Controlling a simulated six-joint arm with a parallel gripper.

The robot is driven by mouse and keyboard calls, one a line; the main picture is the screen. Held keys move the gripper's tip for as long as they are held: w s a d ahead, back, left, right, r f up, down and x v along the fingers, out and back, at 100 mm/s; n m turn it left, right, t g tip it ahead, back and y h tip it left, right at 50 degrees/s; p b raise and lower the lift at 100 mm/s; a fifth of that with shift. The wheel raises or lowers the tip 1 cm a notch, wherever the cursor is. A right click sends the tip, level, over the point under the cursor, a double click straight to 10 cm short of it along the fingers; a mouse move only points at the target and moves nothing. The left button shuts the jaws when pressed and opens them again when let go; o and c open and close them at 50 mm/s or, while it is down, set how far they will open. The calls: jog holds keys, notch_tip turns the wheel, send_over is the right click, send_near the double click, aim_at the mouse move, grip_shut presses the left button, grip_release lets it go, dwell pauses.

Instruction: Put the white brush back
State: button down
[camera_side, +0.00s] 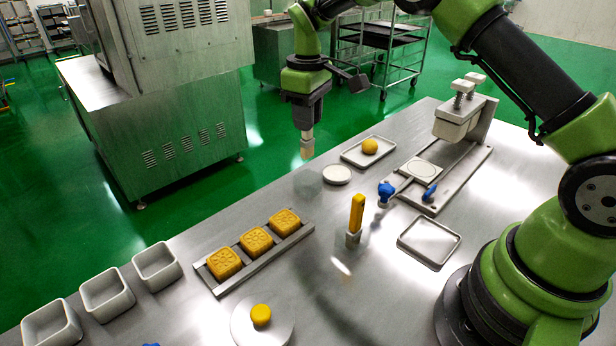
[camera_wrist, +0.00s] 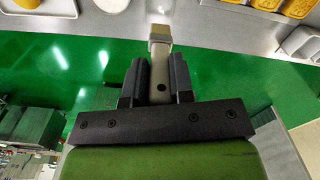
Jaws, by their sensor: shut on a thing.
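My gripper (camera_side: 304,118) is shut on the white brush (camera_side: 307,148) and holds it pointing down, above the far edge of the steel table. In the wrist view the pale brush (camera_wrist: 160,45) sticks out between the two dark fingers (camera_wrist: 159,82) of my gripper. A faint see-through holder (camera_side: 307,184) stands on the table below the brush, with a gap between them. A second brush with a yellow handle (camera_side: 357,212) stands upright in another clear holder (camera_side: 353,240), nearer the camera.
A small white round dish (camera_side: 337,174) is close right of the clear holder. A tray with a yellow ball (camera_side: 370,146), a press (camera_side: 464,110), a blue-knobbed stamp (camera_side: 385,194) and an empty tray (camera_side: 429,242) lie right. Molded yellow cakes (camera_side: 255,240) and white bins (camera_side: 107,295) are left.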

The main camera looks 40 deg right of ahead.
aim_at(308, 157)
notch_tip(308, 157, down, 9)
jog(key=shift+r, duration=0.2)
jog(key=shift+f, duration=0.1)
jog(key=c, duration=1)
grip_release()
